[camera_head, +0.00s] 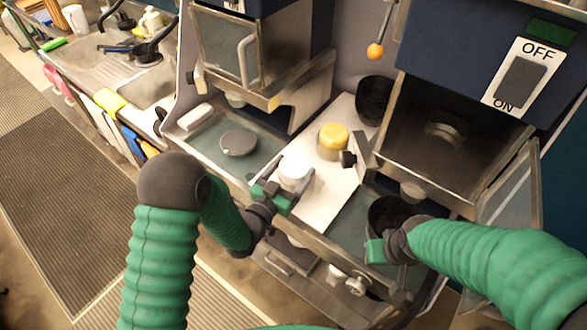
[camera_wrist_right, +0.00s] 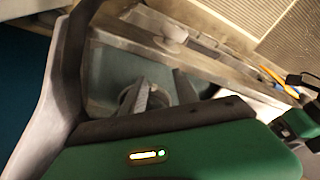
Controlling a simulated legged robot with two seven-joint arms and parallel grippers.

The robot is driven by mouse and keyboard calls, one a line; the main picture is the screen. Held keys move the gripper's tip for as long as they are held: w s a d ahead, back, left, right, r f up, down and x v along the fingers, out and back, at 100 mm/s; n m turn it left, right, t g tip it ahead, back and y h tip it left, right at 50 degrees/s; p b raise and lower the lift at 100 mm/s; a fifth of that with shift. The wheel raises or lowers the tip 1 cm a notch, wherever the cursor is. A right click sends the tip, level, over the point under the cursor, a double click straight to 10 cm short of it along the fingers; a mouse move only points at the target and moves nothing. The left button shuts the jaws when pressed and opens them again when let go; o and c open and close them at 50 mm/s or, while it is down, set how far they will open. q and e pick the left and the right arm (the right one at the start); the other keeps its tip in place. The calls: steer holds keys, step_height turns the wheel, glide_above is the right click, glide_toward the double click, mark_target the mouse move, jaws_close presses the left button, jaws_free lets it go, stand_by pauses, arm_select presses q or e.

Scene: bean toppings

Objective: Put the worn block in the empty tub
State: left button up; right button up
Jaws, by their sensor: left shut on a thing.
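My left gripper (camera_head: 287,193) is shut on a pale, white round-topped thing (camera_head: 293,169) at the front edge of the counter. I cannot tell whether this is the worn block. A dark tub (camera_head: 374,98) stands upright at the back of the counter, its inside dark. Another dark tub (camera_head: 388,211) stands at the front right, beside my right gripper (camera_head: 390,247), and the arm partly covers it. In the right wrist view the fingers of the right gripper (camera_wrist_right: 160,88) are apart, with a grey round shape beyond them.
A tan tub with a yellow top (camera_head: 333,136) stands mid-counter. A grey disc (camera_head: 238,142) lies on the tray under the left machine. A machine with an OFF/ON switch (camera_head: 520,82) overhangs the right side. The sink (camera_head: 145,87) is at the far left. White counter is bare between the tubs.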

arm_select(q)
steer(key=shift+f, duration=0.1)
arm_select(e)
steer(key=shift+f, duration=0.15)
arm_select(q)
steer(key=shift+d+f+b, duration=0.15)
steer(key=shift+f+b, duration=0.1)
steer(key=shift+b, duration=0.1)
arm_select(e)
steer(key=shift+d+f, duration=0.1)
steer(key=shift+f, duration=0.15)
arm_select(q)
steer(key=shift+f+b, duration=0.25)
steer(key=shift+b, duration=0.05)
arm_select(e)
steer(key=shift+f, duration=0.3)
arm_select(q)
steer(key=o, duration=1.7)
steer(key=shift+s, duration=0.1)
